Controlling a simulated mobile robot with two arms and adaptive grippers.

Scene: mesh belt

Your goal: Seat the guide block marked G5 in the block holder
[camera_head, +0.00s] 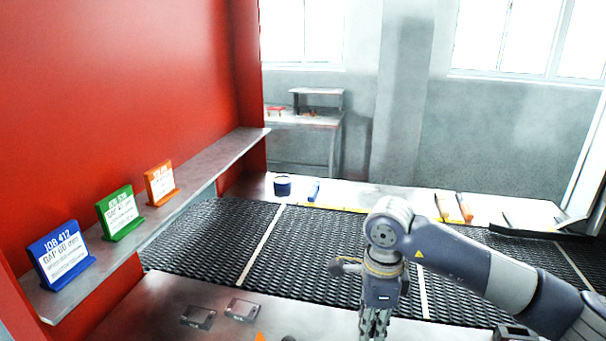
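Two small grey metal pieces with dark openings, one on the left (198,316) and one beside it (242,309), sit on the metal front ledge (150,300). Their markings are too small to read, so I cannot tell whether either is the G5 block or the holder. Another dark grey piece (515,332) is partly cut off at the bottom right. My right gripper (374,326) points down over the front ledge, right of the two pieces and apart from them. Its fingers look close together, with the tips near the frame's bottom edge. My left gripper is out of view.
The black mesh belt (215,240) runs behind the ledge. Blue (62,255), green (120,212) and orange (160,183) job cards stand on the left shelf. A blue tub (282,186) and orange-tipped sticks (464,207) lie on the far ledge. An orange marker (260,337) shows at the bottom.

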